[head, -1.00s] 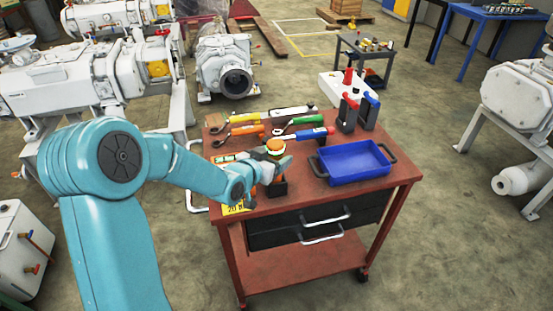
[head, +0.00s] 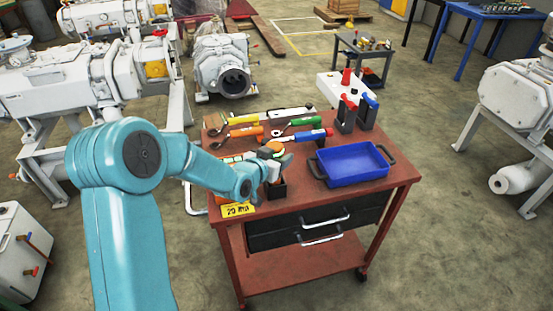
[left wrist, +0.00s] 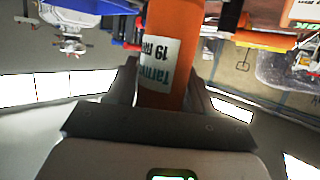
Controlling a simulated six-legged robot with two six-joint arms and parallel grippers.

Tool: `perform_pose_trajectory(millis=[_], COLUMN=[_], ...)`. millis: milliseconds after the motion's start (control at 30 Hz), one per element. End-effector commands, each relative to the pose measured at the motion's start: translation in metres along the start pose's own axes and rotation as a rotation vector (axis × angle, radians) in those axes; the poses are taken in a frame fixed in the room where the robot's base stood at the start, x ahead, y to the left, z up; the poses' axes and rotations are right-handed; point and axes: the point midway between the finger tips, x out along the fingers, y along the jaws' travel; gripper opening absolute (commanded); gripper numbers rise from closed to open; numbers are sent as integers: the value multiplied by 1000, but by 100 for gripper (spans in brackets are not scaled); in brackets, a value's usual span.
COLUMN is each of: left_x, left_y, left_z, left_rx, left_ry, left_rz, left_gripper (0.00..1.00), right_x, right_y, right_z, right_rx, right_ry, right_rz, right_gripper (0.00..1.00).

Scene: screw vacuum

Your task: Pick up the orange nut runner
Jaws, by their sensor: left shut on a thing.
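My left gripper (head: 272,166) is at the front left of the red work table, above a small black holder (head: 276,191). It is shut on the orange nut runner (head: 275,147). In the left wrist view the orange body of the nut runner (left wrist: 172,45) sits between both fingers of the gripper (left wrist: 166,88), with a white label bearing "19" facing the camera. The gripper and forearm hide much of the tool in the head view. I cannot tell whether its lower end touches the holder. My right gripper is not in view.
The red table (head: 300,207) also holds a blue tray (head: 352,163) at the right, other coloured hand tools such as a green one (head: 306,121) behind, and upright red and blue handled tools (head: 358,110) at the back. A yellow sign (head: 238,210) lies at the front left corner.

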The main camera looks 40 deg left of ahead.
Motion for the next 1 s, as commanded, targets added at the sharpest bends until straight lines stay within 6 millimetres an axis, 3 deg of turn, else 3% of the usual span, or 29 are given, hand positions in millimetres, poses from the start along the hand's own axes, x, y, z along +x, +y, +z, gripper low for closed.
perform_pose_trajectory(millis=[267, 800, 1000], left_x=[-12, -59, -68], left_y=[0, 0, 0], left_z=[-38, -163, -185], left_rx=[3, 1, -1], left_ry=[12, 11, 7], left_rz=[-2, -1, -1], left_gripper=[0, 0, 0], right_x=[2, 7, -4], right_y=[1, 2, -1], right_z=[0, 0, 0], right_rx=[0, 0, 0], right_ry=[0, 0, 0], right_rz=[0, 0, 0], right_gripper=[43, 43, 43])
